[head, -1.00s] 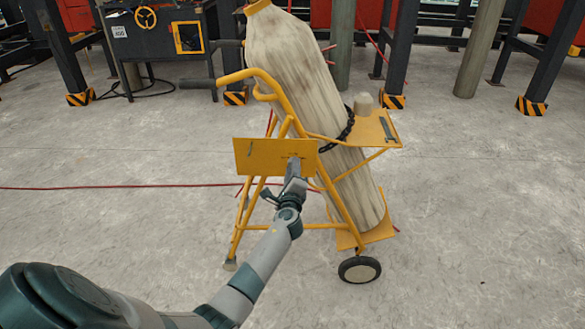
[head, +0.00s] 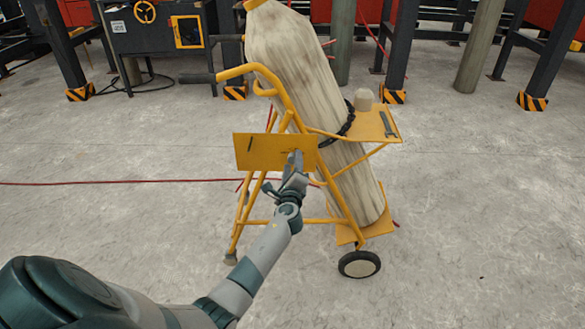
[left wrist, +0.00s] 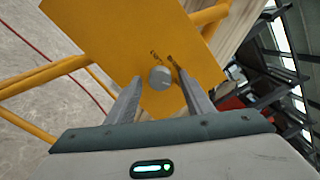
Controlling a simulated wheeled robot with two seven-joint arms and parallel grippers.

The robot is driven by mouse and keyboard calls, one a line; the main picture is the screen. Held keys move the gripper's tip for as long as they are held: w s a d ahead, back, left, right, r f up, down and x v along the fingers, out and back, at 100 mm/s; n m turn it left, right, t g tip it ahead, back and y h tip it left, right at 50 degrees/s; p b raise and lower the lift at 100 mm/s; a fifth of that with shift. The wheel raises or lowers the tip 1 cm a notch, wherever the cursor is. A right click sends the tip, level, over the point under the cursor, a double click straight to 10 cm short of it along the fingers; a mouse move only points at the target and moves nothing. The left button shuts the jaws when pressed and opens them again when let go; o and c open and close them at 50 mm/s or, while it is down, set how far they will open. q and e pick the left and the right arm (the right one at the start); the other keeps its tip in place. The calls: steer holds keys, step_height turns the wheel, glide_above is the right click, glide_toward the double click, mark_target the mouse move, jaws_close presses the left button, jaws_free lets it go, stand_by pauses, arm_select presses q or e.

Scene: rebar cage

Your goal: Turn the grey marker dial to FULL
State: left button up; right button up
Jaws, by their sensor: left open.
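The grey marker dial (left wrist: 160,77) is a small round knob on a yellow plate (left wrist: 140,35) in the left wrist view. Two short dark markings lie beside it, too small to read. The plate (head: 255,152) is on the yellow cylinder cart (head: 293,112) in the head view, where my gripper hides the dial. My left gripper (head: 295,158) is at the right part of the plate. Its two fingers stand open, one on either side of the dial; I cannot tell whether they touch it. My right gripper is not in view.
A tall, pale, stained cylinder (head: 300,90) leans on the cart behind the plate, with a black chain (head: 349,120) around it. A side shelf (head: 372,124) carries a wrench (head: 387,124) and a pale cap (head: 364,99). A red line (head: 120,183) crosses the open concrete floor.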

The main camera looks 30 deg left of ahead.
arm_select(q)
steer(key=shift+s+d, duration=0.3)
steer(key=shift+s, duration=0.2)
steer(key=v, duration=1.6)
steer(key=shift+p, duration=0.3)
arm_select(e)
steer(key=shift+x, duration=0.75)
arm_select(q)
steer(key=shift+d+f, duration=0.1)
steer(key=shift+d, duration=0.05)
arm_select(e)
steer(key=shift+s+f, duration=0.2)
